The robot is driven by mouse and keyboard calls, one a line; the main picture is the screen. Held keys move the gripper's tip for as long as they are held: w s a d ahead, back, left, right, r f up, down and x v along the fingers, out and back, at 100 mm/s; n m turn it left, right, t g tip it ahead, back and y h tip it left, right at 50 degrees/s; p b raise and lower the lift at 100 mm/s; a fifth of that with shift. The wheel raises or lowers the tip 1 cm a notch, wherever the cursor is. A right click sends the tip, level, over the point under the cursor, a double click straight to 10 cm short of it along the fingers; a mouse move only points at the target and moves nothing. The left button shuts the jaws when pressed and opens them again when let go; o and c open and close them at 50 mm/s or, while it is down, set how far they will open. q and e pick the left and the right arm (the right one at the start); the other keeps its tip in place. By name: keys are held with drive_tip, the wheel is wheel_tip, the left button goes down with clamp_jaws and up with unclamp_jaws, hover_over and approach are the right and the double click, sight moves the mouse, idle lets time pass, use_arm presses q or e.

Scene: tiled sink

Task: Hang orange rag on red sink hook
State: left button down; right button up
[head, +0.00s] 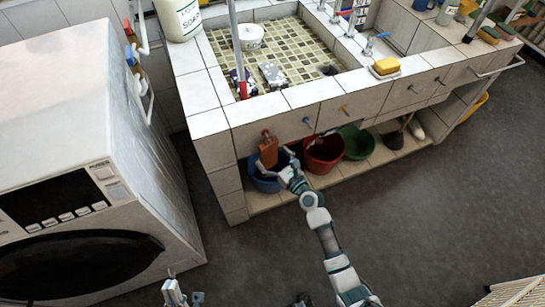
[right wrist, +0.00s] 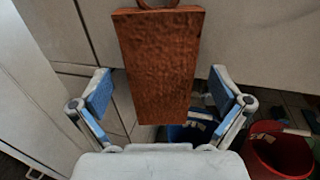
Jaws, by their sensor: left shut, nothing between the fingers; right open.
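The orange rag (head: 268,153) hangs upright against the tiled sink front, just below the red hook (head: 266,133). In the right wrist view the rag (right wrist: 158,65) hangs straight, with a ring (right wrist: 158,3) at its top cut by the picture's edge. Whether the ring is around the hook is too small to tell. My right gripper (right wrist: 160,85) is open, its blue-padded fingers apart on either side of the rag, neither touching it. It also shows in the head view (head: 278,165) at the rag's lower end. My left gripper (head: 182,294) is shut and empty at the bottom edge.
Below the sink a blue bucket (head: 264,182), a red bucket (head: 323,157) and a green basin (head: 357,142) stand on the shelf. Other hooks, a blue one (head: 306,121) and a yellow one (head: 344,109), line the front. A white washing machine (head: 60,110) stands left.

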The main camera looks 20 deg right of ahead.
drive_tip(key=shift+s, duration=0.1)
drive_tip(key=shift+s+d, duration=0.2)
drive_tip(key=shift+s, duration=0.15)
drive_tip(key=v, duration=1.1)
